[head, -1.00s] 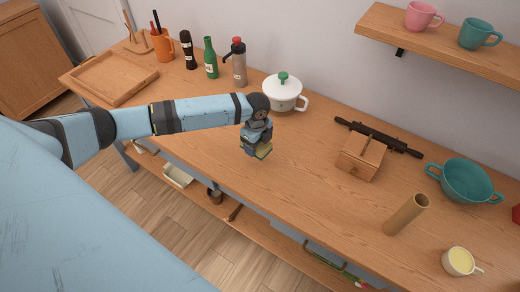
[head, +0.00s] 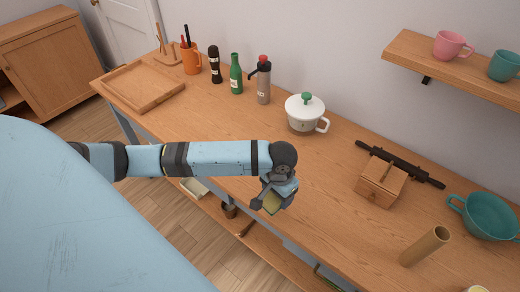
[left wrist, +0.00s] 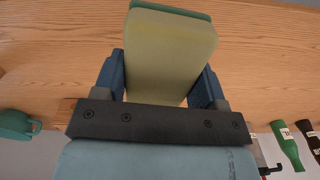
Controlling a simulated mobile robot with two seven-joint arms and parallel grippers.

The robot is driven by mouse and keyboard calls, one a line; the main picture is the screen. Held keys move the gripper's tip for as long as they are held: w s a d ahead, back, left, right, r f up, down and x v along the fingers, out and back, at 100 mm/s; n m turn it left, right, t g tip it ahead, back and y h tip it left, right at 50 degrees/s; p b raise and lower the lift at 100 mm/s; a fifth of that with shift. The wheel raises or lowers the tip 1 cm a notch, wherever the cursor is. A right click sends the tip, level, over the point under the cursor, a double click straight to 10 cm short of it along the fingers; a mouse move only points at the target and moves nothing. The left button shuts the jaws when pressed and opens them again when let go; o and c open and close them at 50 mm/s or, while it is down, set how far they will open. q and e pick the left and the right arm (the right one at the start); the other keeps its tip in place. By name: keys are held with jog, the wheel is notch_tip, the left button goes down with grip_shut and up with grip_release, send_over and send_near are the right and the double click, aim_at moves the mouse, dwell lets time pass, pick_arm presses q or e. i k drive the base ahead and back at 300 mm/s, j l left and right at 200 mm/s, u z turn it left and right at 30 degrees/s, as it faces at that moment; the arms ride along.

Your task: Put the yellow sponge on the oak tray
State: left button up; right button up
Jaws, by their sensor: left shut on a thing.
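The yellow sponge (head: 272,203) is held in my left gripper (head: 274,196), near the front edge of the table. In the left wrist view the yellow sponge (left wrist: 168,50) sits between the two blue fingers, with a green layer on its far side. My left gripper is shut on it. Whether the sponge is clear of the tabletop is hard to tell. The oak tray (head: 143,109) lies empty at the table's far left end, well away from the gripper. My right gripper is in neither view.
A wooden box (head: 380,184) and a tube (head: 424,246) are at right. Table between tray and pot is mostly clear.

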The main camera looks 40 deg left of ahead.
aim_at(151, 92)
jog(key=j, duration=1.2)
jog(key=i+j+u, duration=0.1)
jog(key=j, duration=1.05)
jog(key=i+j, duration=0.1)
jog(key=j, duration=1.1)
